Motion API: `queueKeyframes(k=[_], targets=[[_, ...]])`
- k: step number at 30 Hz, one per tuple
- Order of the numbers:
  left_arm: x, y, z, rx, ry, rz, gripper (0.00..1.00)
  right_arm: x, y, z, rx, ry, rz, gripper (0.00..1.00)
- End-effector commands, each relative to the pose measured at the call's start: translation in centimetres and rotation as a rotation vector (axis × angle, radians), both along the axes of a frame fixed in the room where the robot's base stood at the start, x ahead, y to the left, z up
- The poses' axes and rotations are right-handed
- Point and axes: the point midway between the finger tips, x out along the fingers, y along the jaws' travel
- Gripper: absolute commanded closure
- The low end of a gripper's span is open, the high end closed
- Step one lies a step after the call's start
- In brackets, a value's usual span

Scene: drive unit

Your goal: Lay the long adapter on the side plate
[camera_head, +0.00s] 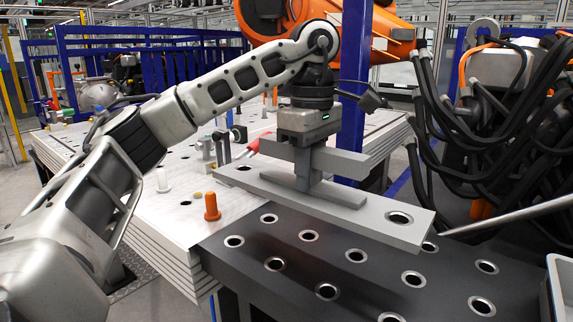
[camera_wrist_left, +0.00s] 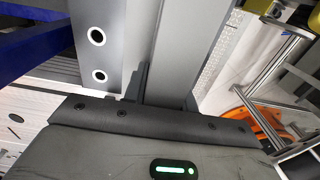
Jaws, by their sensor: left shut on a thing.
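The long adapter (camera_head: 390,217) is a long flat grey bar with a ringed hole near its right end. My left gripper (camera_head: 308,180) is shut on the raised middle part of it and holds it flat over the back edge of the dark side plate (camera_head: 300,262). The side plate has several ringed holes. Whether the adapter touches the plate, I cannot tell. In the left wrist view a grey bar, seemingly the adapter (camera_wrist_left: 175,55), runs away from the gripper, beside a surface with two ringed holes. My right gripper is not in view.
A white table (camera_head: 175,225) with an orange peg (camera_head: 212,207) and small fittings lies to the left and behind. A thin grey rod (camera_head: 510,214) reaches in from the right. A grey bin (camera_head: 560,285) stands at the right front. Black cables (camera_head: 490,120) hang at the right.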

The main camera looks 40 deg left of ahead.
Motion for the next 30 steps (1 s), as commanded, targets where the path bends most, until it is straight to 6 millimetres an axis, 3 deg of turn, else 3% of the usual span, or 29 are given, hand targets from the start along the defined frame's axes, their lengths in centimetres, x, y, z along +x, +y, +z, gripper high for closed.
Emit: queueKeyframes(k=[4,9,20,24,30], targets=[[1.4,-2.9,-1.3,-0.004,-0.003,-0.004,1.00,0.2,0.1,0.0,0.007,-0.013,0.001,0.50],[2.3,-4.5,-3.6,-0.004,-0.003,-0.001,1.00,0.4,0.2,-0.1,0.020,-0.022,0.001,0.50],[3.1,-6.1,-5.6,-0.003,-0.005,0.001,1.00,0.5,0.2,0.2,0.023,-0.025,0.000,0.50],[3.7,-7.2,-7.3,-0.003,-0.004,0.000,1.00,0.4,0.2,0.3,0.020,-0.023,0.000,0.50],[3.6,-7.0,-9.6,-0.003,-0.007,0.003,1.00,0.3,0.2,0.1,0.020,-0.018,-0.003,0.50]])
